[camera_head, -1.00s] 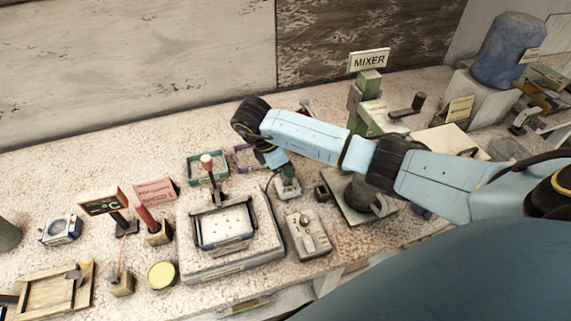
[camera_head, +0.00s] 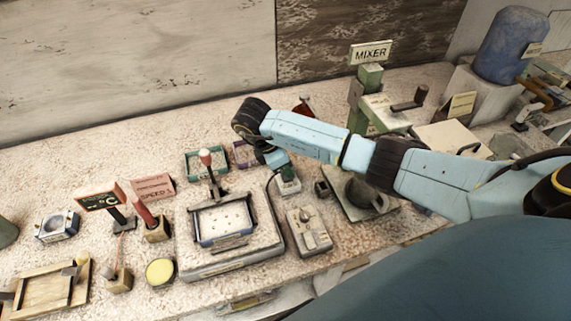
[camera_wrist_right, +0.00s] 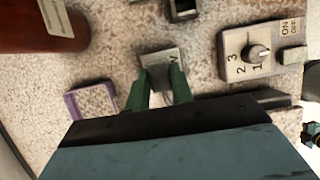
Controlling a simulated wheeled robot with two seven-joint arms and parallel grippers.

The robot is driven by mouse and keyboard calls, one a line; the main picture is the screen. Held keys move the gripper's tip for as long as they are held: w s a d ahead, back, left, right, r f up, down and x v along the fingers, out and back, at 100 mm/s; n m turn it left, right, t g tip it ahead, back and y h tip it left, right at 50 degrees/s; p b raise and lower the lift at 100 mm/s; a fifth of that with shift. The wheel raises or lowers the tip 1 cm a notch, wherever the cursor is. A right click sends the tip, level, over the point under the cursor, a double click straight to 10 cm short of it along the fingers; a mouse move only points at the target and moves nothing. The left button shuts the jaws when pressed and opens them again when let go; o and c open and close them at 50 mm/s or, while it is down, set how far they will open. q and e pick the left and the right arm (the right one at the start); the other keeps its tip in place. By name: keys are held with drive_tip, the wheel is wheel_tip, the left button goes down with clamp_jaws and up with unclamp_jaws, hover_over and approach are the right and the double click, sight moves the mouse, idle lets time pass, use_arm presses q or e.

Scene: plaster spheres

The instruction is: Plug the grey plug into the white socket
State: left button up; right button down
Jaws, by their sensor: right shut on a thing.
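My right gripper (camera_wrist_right: 164,88) points down with its green fingers closed on a dark grey piece, which I take for the grey plug (camera_wrist_right: 159,77). Only a little of it shows between the fingers. Just beyond the fingertips is a pale block with a letter V on it, likely the white socket (camera_wrist_right: 162,57). In the head view this pale block (camera_head: 289,187) stands right under my right gripper (camera_head: 280,167). I cannot tell whether the plug is above the socket or in it. My left gripper is not in view.
A grey dial box (camera_head: 309,230) lies nearer the front edge, and a small open dark box (camera_head: 322,189) stands right of the pale block. A purple tray (camera_wrist_right: 92,101) is close by. A press-like device (camera_head: 185,262) stands left, a green mixer (camera_head: 370,78) right.

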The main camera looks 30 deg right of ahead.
drive_tip(key=shift+f+b, duration=0.35)
drive_tip(key=shift+f, duration=0.2)
drive_tip(key=c, duration=1.1)
unclamp_jaws()
drive_tip(key=shift+r+p, duration=1.75)
drive_tip(key=shift+r, duration=0.25)
